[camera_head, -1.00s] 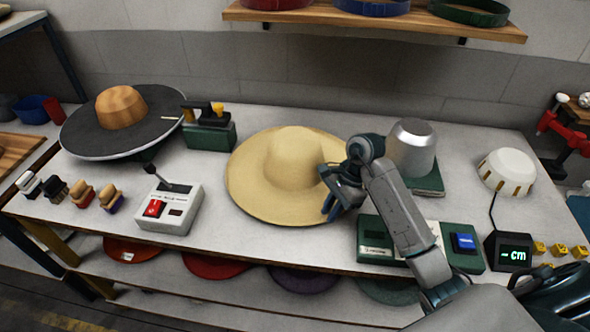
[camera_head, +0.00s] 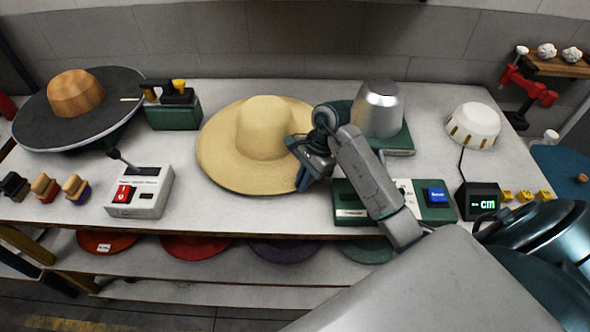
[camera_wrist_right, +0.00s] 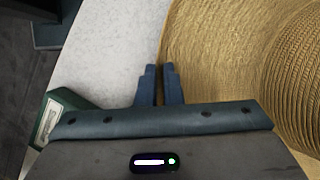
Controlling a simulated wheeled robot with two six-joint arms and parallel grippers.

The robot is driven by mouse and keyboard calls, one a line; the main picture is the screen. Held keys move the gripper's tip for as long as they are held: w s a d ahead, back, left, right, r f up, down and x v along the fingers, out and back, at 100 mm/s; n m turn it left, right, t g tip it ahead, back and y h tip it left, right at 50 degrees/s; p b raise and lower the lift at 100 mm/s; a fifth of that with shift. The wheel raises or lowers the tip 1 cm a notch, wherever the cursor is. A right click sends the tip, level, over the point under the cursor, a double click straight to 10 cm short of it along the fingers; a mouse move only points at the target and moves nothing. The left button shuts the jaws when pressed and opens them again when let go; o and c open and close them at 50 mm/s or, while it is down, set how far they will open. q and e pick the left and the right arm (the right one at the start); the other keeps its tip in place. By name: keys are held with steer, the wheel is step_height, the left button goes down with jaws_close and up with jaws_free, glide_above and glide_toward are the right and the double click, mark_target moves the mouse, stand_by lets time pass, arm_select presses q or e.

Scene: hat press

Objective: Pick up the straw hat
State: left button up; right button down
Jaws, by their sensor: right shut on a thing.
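The straw hat (camera_head: 262,125) is pale yellow with a wide round brim and a domed crown. It sits at the middle of the white table. My right gripper (camera_head: 301,178) is at the brim's right front edge, its fingers close together on the brim. In the right wrist view the fingers of my right gripper (camera_wrist_right: 161,70) show at the edge of the straw brim (camera_wrist_right: 215,75), with the crown off to the right. The brim between the fingers is mostly hidden. My left gripper is not in view.
A metal hat block (camera_head: 380,110) on a green base stands right of the hat. A green device with a blue button (camera_head: 436,196) lies in front of it. A lever box (camera_head: 140,190) and a dark disc with a wooden block (camera_head: 75,92) are at left.

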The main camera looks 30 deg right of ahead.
step_height(320, 180, up, 10)
steer(key=p, duration=0.9)
steer(key=shift+f, duration=0.1)
stand_by(1.6)
